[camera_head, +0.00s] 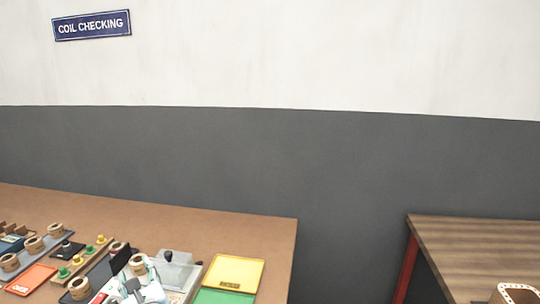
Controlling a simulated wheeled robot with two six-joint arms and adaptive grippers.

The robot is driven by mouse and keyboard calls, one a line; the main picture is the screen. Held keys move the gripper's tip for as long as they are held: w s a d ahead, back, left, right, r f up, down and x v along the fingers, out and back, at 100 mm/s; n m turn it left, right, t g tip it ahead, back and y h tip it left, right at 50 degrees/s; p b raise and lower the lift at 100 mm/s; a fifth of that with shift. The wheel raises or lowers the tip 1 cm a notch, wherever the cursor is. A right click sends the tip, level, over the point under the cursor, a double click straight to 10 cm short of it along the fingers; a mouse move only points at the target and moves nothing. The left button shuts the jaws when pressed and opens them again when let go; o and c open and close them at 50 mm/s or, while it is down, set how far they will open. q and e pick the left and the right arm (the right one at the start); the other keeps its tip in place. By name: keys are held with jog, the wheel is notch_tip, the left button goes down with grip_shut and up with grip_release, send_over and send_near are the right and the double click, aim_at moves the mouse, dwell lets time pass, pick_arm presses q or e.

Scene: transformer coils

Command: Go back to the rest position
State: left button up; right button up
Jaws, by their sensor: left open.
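My left gripper (132,291) shows at the bottom edge of the head view, low over the brown table (230,226). It is open, and I see nothing held in it. Its fingertips are small and partly cut off by the frame edge. Tan coils stand around it: one coil (79,288) is just to its left, and another (138,263) is close behind it. My right gripper is not in view.
Right of my gripper are a grey device (178,270) with a black knob, a yellow tray (236,271) and a green tray (222,297). An orange tray (32,280) and more coils lie left. A gap separates the wooden table (480,240). The table's back is clear.

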pick_arm(q)
jog(key=s+a+f+n+g+h, duration=0.1)
jog(key=s+f+n+g+h, duration=0.35)
jog(key=s+f+n, duration=1)
jog(key=s+d+f+n+g+h, duration=0.2)
jog(key=s+d+f+n+g, duration=0.15)
jog(key=s+n, duration=0.45)
jog(key=s+d+f+n+g+h, duration=0.2)
jog(key=s+d+f+n+h, duration=0.15)
jog(key=s, duration=0.75)
notch_tip(320, 180, down, 19)
jog(key=a+g, duration=0.1)
jog(key=g, duration=0.1)
jog(key=s+f, duration=1.3)
jog(key=s, duration=0.2)
jog(key=shift+a+n+g+y, duration=0.3)
jog(key=shift+a+n+g, duration=0.05)
jog(key=shift+n+g, duration=0.05)
